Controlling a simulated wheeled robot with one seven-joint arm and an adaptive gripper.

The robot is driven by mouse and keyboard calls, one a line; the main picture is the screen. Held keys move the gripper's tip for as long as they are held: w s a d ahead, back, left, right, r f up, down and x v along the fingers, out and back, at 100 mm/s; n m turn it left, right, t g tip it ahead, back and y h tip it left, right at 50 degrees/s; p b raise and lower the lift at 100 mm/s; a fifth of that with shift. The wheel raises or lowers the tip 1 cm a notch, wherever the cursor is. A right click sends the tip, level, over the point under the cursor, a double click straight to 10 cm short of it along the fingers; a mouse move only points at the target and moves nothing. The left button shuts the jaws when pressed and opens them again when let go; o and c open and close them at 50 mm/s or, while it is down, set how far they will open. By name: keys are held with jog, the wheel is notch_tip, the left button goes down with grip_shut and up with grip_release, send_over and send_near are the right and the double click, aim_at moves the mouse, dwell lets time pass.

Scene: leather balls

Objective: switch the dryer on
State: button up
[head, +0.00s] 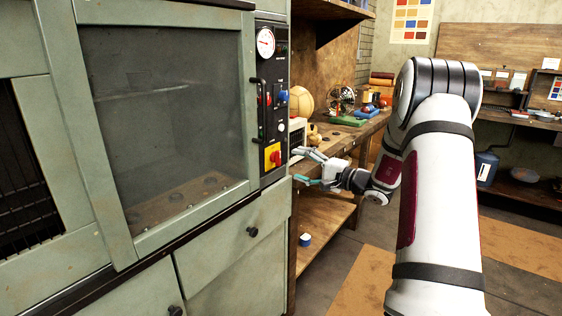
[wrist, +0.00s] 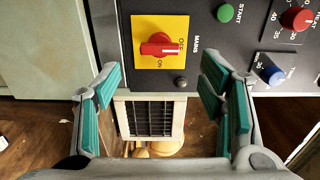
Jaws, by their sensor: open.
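The dryer (head: 60,200) is a green-grey cabinet with a dark glass window at the left in the head view. Its black control panel (head: 270,90) runs up the right side. The red mains switch (wrist: 158,46) sits on a yellow plate (wrist: 147,22) marked OFF and ON; it also shows in the head view (head: 275,157). Its handle lies level in the wrist view; which mark it is set to I cannot tell. My gripper (head: 307,168) is open and empty, just right of the panel. In the wrist view my fingertips (wrist: 160,78) are spread, with the switch beyond and between them.
A green START button (wrist: 225,13), a red HEAT knob (wrist: 296,18) and a blue knob (wrist: 270,73) are on the panel near the switch. A vented white box (wrist: 150,118) lies beyond my fingers. A wooden bench (head: 345,137) with balls stands behind my gripper.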

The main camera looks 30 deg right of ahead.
aim_at(280, 159)
jog(key=x, duration=0.7)
jog(key=shift+w+a, duration=0.1)
jog(key=shift+w, duration=0.1)
jog(key=c, duration=1.2)
